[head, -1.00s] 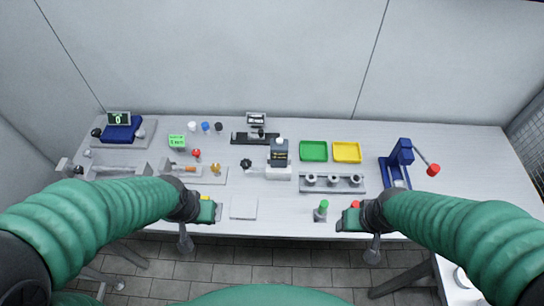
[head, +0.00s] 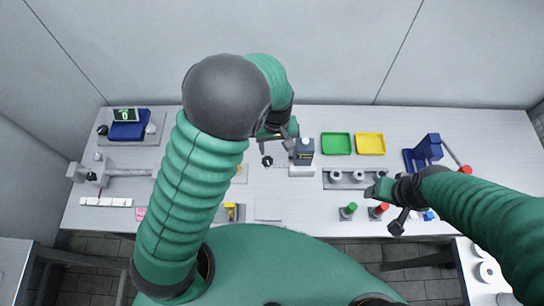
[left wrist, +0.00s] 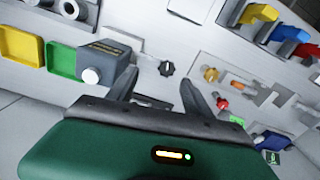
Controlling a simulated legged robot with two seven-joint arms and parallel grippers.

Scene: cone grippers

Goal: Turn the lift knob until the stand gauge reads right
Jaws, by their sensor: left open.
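The black lift knob (head: 267,161) is at the left side of a small stand (head: 302,171) with a dark block (head: 304,146) on it. My left gripper (head: 277,137) is over the table just behind the knob in the head view. In the left wrist view the open fingers (left wrist: 160,92) have an empty gap, and the knob (left wrist: 167,68) shows just beyond it, apart from them. The dark block (left wrist: 108,62) has small yellow print that I cannot read. I cannot make out a gauge reading. My right gripper (head: 380,188) is over the front right of the table, its jaws unclear.
A green tray (head: 336,144) and a yellow tray (head: 370,144) lie right of the stand. A grey holder (head: 352,178) is in front of them. A blue press (head: 424,150) stands at right. A white pad (head: 268,209) lies at the front. My left arm hides the left-middle table.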

